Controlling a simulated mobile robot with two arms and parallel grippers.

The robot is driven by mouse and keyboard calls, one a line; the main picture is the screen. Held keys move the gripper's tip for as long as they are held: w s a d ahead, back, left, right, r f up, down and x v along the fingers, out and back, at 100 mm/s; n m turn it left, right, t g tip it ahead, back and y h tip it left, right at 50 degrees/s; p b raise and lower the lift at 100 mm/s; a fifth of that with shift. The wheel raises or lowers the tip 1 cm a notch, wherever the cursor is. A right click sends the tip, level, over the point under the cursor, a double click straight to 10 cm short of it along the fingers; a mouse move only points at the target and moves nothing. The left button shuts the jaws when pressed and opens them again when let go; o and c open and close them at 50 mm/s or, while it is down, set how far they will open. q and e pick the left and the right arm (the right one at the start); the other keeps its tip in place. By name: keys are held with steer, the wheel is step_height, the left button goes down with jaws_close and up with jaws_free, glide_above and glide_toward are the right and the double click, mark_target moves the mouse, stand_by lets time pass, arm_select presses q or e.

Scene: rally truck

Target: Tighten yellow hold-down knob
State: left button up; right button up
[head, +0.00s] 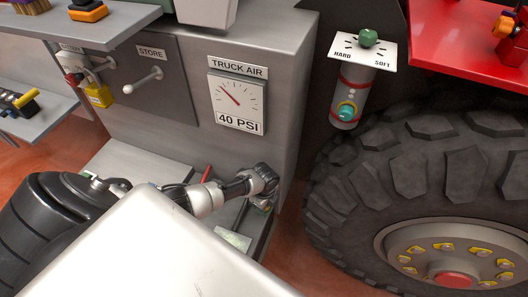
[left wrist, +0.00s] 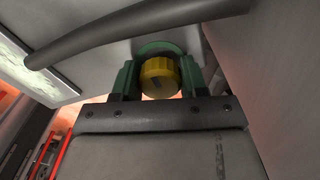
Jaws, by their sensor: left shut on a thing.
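The yellow hold-down knob (left wrist: 160,77) is ridged and shows in the left wrist view, in front of a round green base (left wrist: 158,47). My left gripper (left wrist: 160,80) has its green fingers on either side of the knob and is shut on it. In the head view my left arm reaches in from the left, and its end (head: 262,182) is low beside the grey cabinet's right corner. The knob cannot be made out clearly there. My right gripper is in neither view.
A dark hose or bar (left wrist: 130,33) crosses above the knob. The grey cabinet has a "TRUCK AIR" gauge (head: 237,102) and a store door handle (head: 143,80) with a yellow padlock (head: 100,95). A large tyre (head: 410,170) and a hard/soft damper knob (head: 368,38) are at right.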

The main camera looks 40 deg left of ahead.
arm_select(q)
steer(key=shift+w+a+r, duration=0.1)
steer(key=shift+w+r, duration=0.15)
steer(key=shift+w, duration=0.05)
steer(key=o, duration=0.8)
steer(key=shift+c, duration=0.2)
steer(key=shift+o, duration=0.9)
steer(key=shift+s+f, duration=0.1)
steer(key=shift+s, duration=0.1)
step_height(320, 180, up, 11)
steer(key=shift+s+f, duration=0.15)
